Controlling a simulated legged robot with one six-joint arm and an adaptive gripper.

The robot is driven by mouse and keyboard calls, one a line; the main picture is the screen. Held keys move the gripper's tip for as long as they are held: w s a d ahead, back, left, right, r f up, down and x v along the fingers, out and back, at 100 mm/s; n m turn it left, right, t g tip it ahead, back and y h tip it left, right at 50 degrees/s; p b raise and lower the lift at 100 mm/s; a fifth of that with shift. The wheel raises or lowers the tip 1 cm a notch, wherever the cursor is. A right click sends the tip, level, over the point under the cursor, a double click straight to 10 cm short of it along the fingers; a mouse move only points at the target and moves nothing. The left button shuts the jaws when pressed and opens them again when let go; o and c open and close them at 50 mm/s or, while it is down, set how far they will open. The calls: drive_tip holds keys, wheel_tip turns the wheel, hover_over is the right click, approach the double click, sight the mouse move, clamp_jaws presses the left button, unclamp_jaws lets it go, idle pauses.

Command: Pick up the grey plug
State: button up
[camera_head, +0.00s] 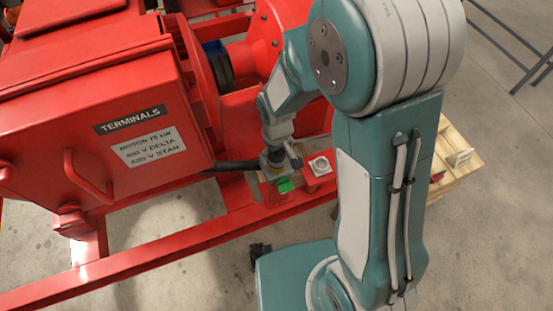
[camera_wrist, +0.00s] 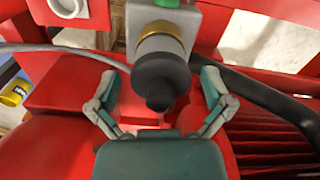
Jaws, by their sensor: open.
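The plug (camera_wrist: 161,72), dark grey and stepped, stands in the middle of the wrist view, with a brass ring (camera_wrist: 160,42) behind it on a light grey box (camera_wrist: 185,18). My gripper (camera_wrist: 160,88) is open, with one finger on each side of the plug. I cannot tell whether either finger touches it. In the head view my gripper (camera_head: 277,160) is small and partly hidden at the red frame, beside the end of a black cable. A green block (camera_head: 285,185) shows just below it.
A red terminal box (camera_head: 95,120) stands close on the left. A black cable (camera_head: 232,166) runs to my gripper's area. A wooden crate (camera_head: 455,158) stands behind my arm.

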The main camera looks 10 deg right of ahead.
drive_tip(key=c, duration=1.3)
drive_tip(key=shift+r, duration=0.6)
wheel_tip(320, 180, up, 2)
drive_tip(key=shift+r, duration=0.15)
drive_tip(key=s+d+r, duration=0.1)
drive_tip(key=s+r, duration=0.2)
drive_tip(key=s, duration=0.1)
drive_tip(key=s+d+r, duration=0.1)
drive_tip(key=s+r, duration=0.2)
drive_tip(key=s, duration=0.2)
drive_tip(key=s+d+r, duration=0.1)
drive_tip(key=s+r, duration=0.2)
drive_tip(key=s, duration=0.1)
drive_tip(key=shift+s+d+r, duration=0.25)
drive_tip(key=shift+d+r, duration=0.05)
drive_tip(key=shift+d, duration=0.1)
